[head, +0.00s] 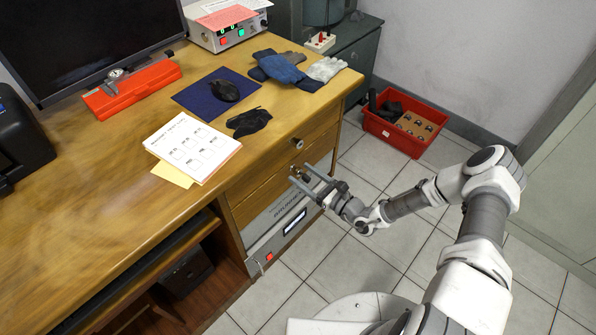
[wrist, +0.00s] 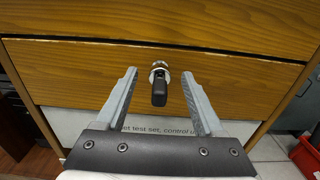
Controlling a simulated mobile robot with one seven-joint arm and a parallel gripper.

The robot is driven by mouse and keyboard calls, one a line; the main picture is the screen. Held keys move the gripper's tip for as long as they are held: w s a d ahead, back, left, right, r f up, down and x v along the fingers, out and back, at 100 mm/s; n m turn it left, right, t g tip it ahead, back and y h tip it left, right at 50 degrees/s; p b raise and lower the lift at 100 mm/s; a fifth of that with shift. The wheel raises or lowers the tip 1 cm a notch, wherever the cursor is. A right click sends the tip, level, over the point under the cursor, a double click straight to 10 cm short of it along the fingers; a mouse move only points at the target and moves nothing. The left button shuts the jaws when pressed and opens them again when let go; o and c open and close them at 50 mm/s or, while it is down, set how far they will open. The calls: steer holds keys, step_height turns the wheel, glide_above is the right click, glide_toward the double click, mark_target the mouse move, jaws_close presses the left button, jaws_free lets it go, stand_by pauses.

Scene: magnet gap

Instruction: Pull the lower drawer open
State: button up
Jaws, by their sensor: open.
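The lower drawer (wrist: 80,92) has a wooden front and fills the middle of the wrist view; in the head view its front (head: 255,205) is partly behind my gripper. It looks shut. A small metal knob or lock (wrist: 160,66) with a dark, key-like piece (wrist: 159,92) sticks out of its front. My gripper (head: 300,174) is in front of this drawer. In the wrist view its open fingers (wrist: 160,73) stand either side of the knob and dark piece, with a gap on both sides. I cannot tell how far the fingertips are from the drawer front.
The upper drawer (head: 270,160), with its own knob (head: 297,143), is just above. A grey control unit (head: 283,232) sits below the lower drawer. A red crate (head: 385,140) stands on the tiled floor at the back. The floor in front of the drawers is mostly clear.

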jaws_close()
stand_by(0.8)
steer(key=p+v, duration=0.2)
steer(key=v, duration=0.7)
stand_by(0.6)
steer(key=v, duration=0.9)
stand_by(0.6)
steer(key=shift+d, duration=0.1)
